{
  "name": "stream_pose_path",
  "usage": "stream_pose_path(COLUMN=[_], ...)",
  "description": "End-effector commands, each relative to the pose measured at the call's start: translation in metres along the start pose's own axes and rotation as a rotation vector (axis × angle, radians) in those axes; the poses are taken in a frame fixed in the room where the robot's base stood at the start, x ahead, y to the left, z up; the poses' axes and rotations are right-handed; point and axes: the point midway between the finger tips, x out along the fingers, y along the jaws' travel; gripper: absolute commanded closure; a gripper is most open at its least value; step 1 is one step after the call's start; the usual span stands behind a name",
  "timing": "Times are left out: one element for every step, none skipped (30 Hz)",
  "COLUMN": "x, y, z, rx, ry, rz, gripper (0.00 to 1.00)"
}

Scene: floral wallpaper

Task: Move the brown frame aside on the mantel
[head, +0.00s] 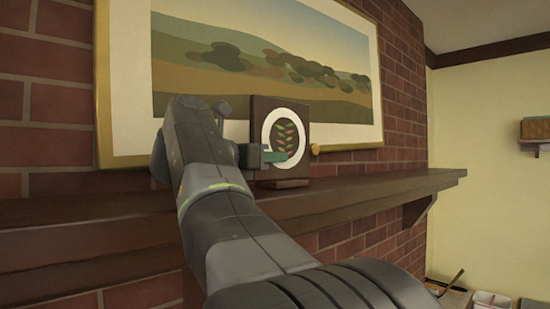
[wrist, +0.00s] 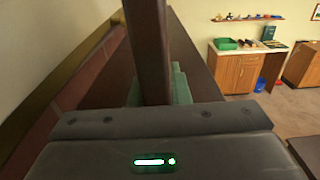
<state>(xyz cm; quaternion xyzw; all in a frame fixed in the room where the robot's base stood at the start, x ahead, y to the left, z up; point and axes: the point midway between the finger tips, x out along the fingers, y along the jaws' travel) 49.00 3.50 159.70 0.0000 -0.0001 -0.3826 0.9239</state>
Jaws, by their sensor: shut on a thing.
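The brown frame (head: 262,108) stands on the mantel (head: 350,188), in front of the large landscape picture. It has a white oval with a red and green leaf pattern, and a small foot at its base. My gripper (head: 276,156) reaches in from the left and is shut on the frame, with a green finger across its lower front. In the wrist view the frame (wrist: 148,50) shows edge-on as a brown upright between the green fingers (wrist: 180,85). The frame looks upright. Its base is hidden in the wrist view, so I cannot tell there whether it touches the mantel.
The landscape picture (head: 330,100) in a gold frame leans or hangs right behind. A small yellow knob-like thing (head: 314,149) shows at the frame's right. The mantel is bare farther right, up to its end. A wooden cabinet (wrist: 240,72) stands far off across the room.

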Motion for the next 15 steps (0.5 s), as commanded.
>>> stream_pose_path(x=[0.0000,0.0000,0.0000,0.0001,0.0001,0.0001,0.0001,0.0001,0.0001,0.0001,0.0001,0.0001,0.0001,0.0001,0.0001], y=[-0.0002,-0.0002,0.0001,0.0001,0.0001,0.0001,0.0001,0.0001,0.0001,0.0001,0.0001,0.0001,0.0001,0.0001,0.0001], z=[-0.0025,-0.0035,-0.0026,-0.0024,-0.0024,-0.0024,-0.0023,-0.0023,-0.0023,-0.0023,-0.0023,-0.0023,-0.0021,-0.0016,-0.0003], rx=[0.001,0.001,0.000,0.000,0.000,0.000,0.000,0.000,0.000,0.000,0.000,0.000,0.000,0.000,0.000], ry=[-0.001,-0.001,0.000,0.000,0.000,0.000,0.000,0.000,0.000,0.000,0.000,0.000,0.000,0.000,0.000], rz=[0.000,0.000,0.000,0.000,0.000,0.000,0.000,0.000,0.000,0.000,0.000,0.000,0.000,0.000,0.000], gripper=[1.00,1.00,0.76,0.70,0.64,0.62,0.62,0.62,0.62,0.62,0.62,0.62,0.62,0.62,0.62])
